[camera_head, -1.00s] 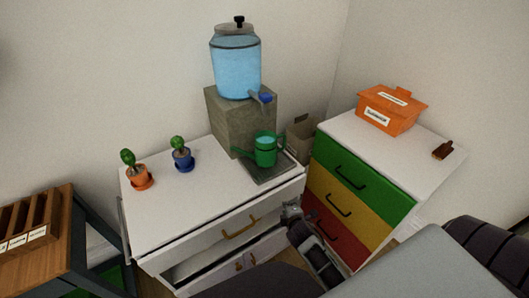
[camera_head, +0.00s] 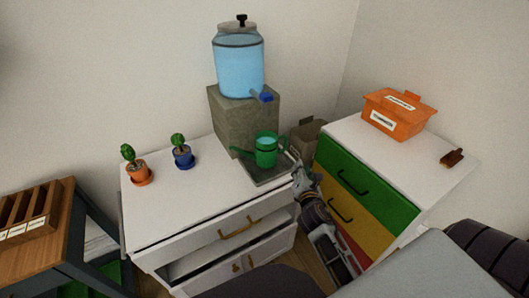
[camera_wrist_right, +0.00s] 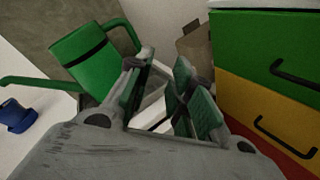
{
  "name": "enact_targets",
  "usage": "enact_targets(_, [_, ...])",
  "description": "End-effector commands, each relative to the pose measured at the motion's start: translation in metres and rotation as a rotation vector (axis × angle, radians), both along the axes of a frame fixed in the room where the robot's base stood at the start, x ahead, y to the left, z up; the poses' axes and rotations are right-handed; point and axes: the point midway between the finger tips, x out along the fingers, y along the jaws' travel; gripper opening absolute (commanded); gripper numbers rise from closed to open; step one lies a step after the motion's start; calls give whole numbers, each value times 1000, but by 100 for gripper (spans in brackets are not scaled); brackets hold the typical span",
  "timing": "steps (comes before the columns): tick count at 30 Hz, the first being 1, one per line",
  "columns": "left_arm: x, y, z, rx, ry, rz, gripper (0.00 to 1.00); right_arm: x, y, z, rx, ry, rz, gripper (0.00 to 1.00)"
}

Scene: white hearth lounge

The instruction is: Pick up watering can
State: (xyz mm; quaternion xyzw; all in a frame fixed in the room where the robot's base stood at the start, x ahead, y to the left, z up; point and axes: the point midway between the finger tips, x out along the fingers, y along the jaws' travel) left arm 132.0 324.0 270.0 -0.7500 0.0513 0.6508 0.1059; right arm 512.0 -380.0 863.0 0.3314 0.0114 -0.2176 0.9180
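The green watering can (camera_head: 266,151) stands upright on a grey tray (camera_head: 268,175) on the white dresser, below the dispenser's tap. Its spout points left and its handle is on the right. In the right wrist view the can (camera_wrist_right: 82,62) is at the upper left, with its handle curving toward my fingers. My right gripper (camera_head: 297,168) is just right of the can, near the dresser's right edge. In the wrist view the right gripper (camera_wrist_right: 163,62) is open, with nothing seen between its fingers. My left gripper is not in view.
A glass water dispenser (camera_head: 239,70) stands on a stone block (camera_head: 240,118) behind the can. Two potted cacti (camera_head: 140,172) (camera_head: 183,155) sit to the left. A green, yellow and red drawer unit (camera_head: 355,185) and a cardboard box (camera_head: 306,136) bound the right side. A dresser drawer is open.

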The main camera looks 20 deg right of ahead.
Motion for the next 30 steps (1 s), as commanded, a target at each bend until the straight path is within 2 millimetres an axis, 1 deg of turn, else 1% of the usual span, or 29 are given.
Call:
enact_targets(6, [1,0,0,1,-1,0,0,13,3,7,-341,30,108,22])
enact_targets(9, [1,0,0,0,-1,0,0,17,6,9,-479,41,150,22])
enact_targets(13, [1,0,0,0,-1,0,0,21,10,9,-610,54,189,22])
enact_targets(18, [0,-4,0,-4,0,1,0,22,12,9,-676,60,209,22])
enact_targets(24, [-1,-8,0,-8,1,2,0,22,12,9,-678,61,210,22])
enact_targets(30, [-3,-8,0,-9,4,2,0,24,12,9,-676,61,209,22])
